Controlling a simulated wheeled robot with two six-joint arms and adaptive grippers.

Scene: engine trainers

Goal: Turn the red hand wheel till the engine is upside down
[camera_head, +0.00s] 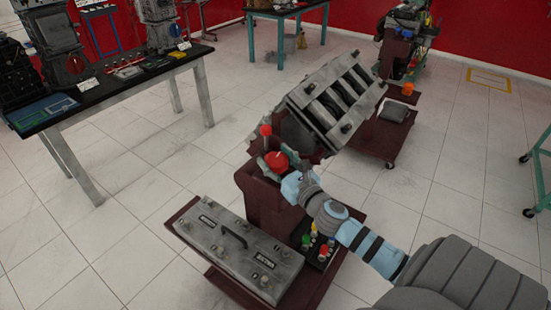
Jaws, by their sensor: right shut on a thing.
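The red hand wheel (276,161) is on the dark red engine stand (262,197), in the middle of the view. My right gripper (287,176) is shut on the hand wheel, and its fingers partly hide it. A red knob (265,130) stands up just behind the wheel. The grey engine (337,104) is held on the stand, tilted at a slant, with its row of dark openings facing up and toward the right. My left gripper is not in view.
A workbench (110,93) with engine parts stands at the left. Tiled floor at the left is clear.

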